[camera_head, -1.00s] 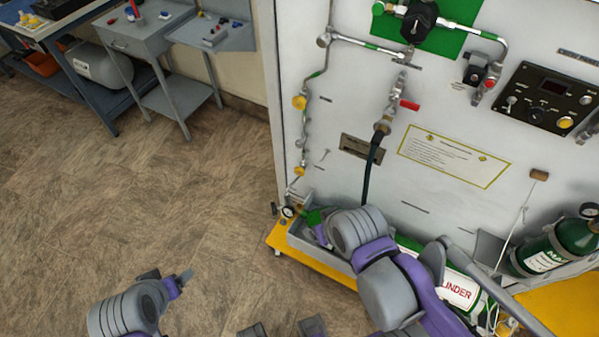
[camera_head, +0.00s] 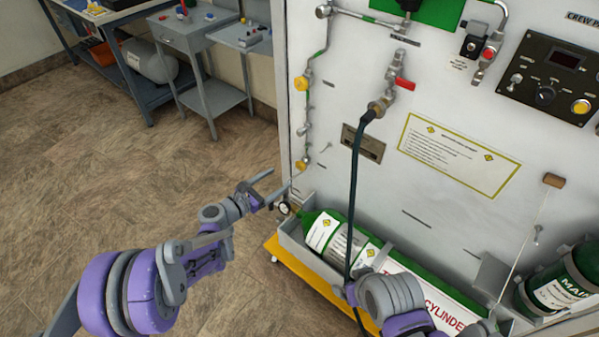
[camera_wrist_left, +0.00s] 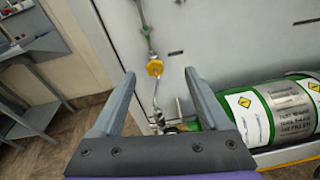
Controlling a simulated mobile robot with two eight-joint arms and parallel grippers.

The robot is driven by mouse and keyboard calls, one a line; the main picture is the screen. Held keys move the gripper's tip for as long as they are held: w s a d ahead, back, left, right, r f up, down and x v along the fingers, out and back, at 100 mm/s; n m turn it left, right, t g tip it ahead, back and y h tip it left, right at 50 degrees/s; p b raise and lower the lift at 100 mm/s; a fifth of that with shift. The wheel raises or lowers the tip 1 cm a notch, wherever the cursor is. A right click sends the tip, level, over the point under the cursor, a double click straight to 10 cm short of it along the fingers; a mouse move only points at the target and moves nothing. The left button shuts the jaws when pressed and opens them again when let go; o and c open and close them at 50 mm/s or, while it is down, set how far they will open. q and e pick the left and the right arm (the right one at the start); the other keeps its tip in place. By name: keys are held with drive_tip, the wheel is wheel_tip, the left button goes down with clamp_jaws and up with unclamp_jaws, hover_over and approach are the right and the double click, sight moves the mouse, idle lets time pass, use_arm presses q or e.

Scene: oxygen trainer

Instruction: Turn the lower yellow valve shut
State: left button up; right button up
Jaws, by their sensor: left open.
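The lower yellow valve (camera_head: 302,165) sits on the thin pipe at the left edge of the white panel, above the green cylinder. In the left wrist view a yellow valve (camera_wrist_left: 154,68), which looks like the lower one, shows between my fingertips. My left gripper (camera_head: 272,187) is open and empty, to the left of and slightly below the valve in the head view. It appears apart from the valve. The upper yellow valve (camera_head: 301,83) is higher on the same pipe. Part of my right arm shows at the bottom; its gripper is not visible.
A dark hose (camera_head: 354,200) hangs down the panel. A grey workstand (camera_head: 205,40) is at the back left. The floor between is clear.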

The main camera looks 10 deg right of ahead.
sight(299, 167)
use_arm(q)
wheel_tip(299, 167, down, 6)
drive_tip(key=w+d+n+t+h+b, duration=0.1)
drive_tip(key=w+n, duration=0.2)
drive_tip(key=n, duration=0.2)
drive_tip(key=x, duration=1)
drive_tip(key=shift+w+d, duration=0.15)
drive_tip(key=shift+d, duration=0.15)
use_arm(e)
wheel_tip(299, 167, down, 2)
use_arm(q)
drive_tip(key=shift+c, duration=0.2)
clamp_jaws()
use_arm(e)
drive_tip(key=shift+f, duration=0.15)
